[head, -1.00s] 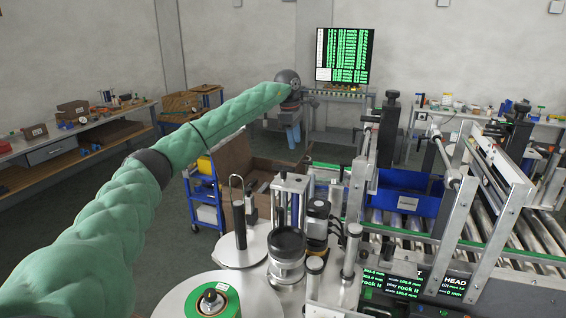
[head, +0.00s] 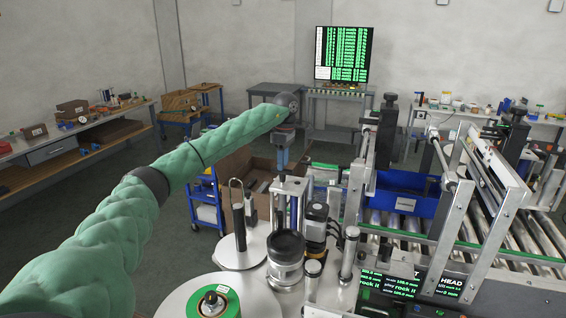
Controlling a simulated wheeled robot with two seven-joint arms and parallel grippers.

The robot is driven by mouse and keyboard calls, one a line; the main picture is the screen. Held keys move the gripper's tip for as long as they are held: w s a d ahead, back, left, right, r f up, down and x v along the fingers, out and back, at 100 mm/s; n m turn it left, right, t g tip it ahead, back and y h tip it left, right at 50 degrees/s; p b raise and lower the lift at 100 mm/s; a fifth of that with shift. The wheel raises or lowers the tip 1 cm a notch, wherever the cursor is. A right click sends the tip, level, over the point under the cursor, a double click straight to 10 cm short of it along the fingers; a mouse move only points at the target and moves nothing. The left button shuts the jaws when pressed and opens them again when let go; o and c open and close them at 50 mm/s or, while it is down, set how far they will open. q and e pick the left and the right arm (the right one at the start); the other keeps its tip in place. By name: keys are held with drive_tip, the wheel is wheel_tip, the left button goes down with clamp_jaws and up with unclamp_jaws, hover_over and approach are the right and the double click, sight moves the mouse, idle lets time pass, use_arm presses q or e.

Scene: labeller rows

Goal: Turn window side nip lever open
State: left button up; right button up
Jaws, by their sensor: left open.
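My left arm reaches in from the left, and its left gripper (head: 282,163) points down above and behind the labeller (head: 290,187). The gripper is small in the head view, with blue-grey fingers open and nothing seen between them. It looks apart from the machine's metal posts. The labeller has a dark round roller (head: 286,244), upright steel posts and a black unit (head: 317,222) beside them. I cannot pick out the window side nip lever among these small parts. My right gripper is not in view.
A conveyor (head: 400,232) with a blue bin (head: 402,204) runs to the right. An open cardboard box (head: 236,168) and a blue cart (head: 203,214) stand behind. A small display (head: 405,285) is at the lower right.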

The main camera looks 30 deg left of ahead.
sight(283, 176)
use_arm(q)
drive_tip(key=shift+s+f+p, duration=0.15)
drive_tip(key=shift+f+p, duration=0.2)
drive_tip(key=shift+f, duration=0.7)
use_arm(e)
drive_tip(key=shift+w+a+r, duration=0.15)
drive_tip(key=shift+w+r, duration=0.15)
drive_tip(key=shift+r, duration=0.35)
